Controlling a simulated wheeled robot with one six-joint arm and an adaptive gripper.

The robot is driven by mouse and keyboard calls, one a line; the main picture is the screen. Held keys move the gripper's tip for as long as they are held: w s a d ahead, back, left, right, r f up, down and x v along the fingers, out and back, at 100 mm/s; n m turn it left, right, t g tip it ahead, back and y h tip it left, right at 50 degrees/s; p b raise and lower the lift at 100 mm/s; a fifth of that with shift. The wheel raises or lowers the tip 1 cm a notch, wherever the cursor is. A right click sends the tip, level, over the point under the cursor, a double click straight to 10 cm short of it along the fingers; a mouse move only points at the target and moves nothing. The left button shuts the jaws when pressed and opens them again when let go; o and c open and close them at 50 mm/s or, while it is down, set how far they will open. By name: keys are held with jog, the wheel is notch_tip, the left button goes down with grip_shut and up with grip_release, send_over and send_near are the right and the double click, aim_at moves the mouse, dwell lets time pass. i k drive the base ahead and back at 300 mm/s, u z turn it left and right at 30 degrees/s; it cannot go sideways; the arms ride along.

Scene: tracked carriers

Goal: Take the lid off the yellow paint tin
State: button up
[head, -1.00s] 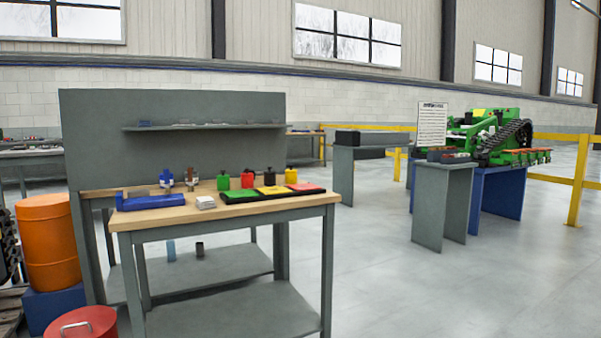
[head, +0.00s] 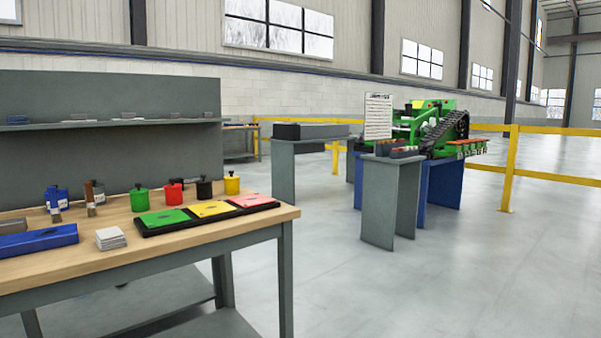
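The yellow paint tin (head: 232,186) stands upright at the right end of a row of small tins on the wooden bench top (head: 262,228). It has a small dark knob on top, so its lid appears to be on. A black tin (head: 204,189) is just left of it, then a red tin (head: 173,193) and a green tin (head: 140,200). In front of the tins lies a black tray (head: 147,231) with green, yellow and red panels. My gripper is not in view.
A blue tray (head: 38,241), a stack of white pads (head: 110,239) and brushes (head: 90,200) are on the bench's left. A grey shelf panel (head: 110,100) rises behind. Grey stands (head: 391,200) and a green tracked machine (head: 430,125) are right; floor between is open.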

aim_at(229, 178)
jog(key=z, duration=0.25)
jog(key=i, duration=1.65)
jog(key=u, duration=0.7)
